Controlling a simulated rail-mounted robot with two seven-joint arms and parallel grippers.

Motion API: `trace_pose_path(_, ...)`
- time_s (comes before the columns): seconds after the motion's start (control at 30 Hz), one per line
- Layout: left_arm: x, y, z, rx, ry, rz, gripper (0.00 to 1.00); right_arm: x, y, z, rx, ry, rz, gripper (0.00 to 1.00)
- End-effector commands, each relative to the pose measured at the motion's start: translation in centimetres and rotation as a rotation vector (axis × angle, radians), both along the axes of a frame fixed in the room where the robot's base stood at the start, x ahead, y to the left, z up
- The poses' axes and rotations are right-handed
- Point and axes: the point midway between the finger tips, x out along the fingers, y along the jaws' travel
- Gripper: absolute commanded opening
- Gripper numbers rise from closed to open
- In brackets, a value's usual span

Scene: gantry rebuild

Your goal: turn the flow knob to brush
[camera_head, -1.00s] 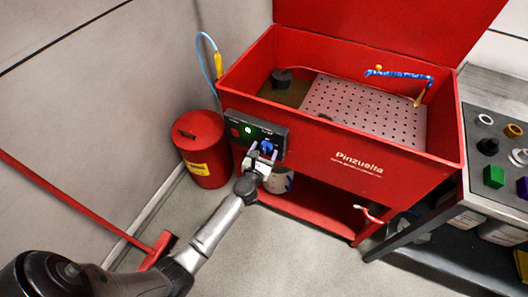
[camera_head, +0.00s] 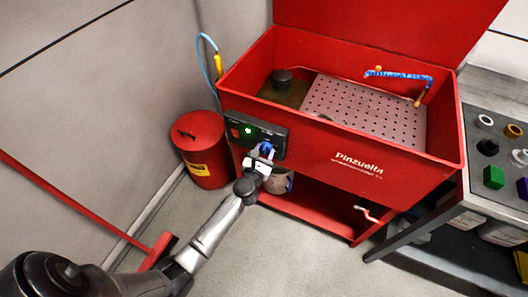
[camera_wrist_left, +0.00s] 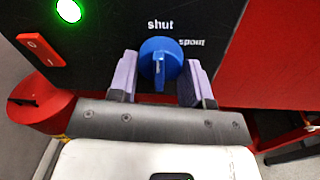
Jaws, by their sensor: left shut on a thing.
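The blue flow knob (camera_head: 267,147) is on the black control panel (camera_head: 240,130) at the front left of the red wash basin. My left gripper (camera_head: 262,154) is shut on the knob. In the left wrist view the knob (camera_wrist_left: 160,58) sits between the two pale purple fingers. A ridge on its face runs down toward the bottom of the picture. The word "shut" is above the knob and "spout" is at its upper right. No "brush" label shows; the fingers and gripper body cover part of the panel. My right gripper is not in view.
A lit green lamp (camera_wrist_left: 68,10) and a red switch (camera_wrist_left: 41,49) are on the panel left of the knob. A red can (camera_head: 200,150) stands left of the basin. A blue brush hose (camera_head: 400,74) lies over the perforated tray (camera_head: 365,112).

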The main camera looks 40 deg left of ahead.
Motion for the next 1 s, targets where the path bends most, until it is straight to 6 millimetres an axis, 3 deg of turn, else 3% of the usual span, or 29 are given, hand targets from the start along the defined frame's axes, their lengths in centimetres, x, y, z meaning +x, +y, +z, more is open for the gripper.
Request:
trace_pose_path(0.37, 0.0, 0.1, 0.0, 0.196, 0.054, 0.001, 0.21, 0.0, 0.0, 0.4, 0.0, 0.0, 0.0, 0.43)
trace_pose_path(1.0, -0.1, 0.3, 0.1, 0.784, 0.213, 0.0, 0.21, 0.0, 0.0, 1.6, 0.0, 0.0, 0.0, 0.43)
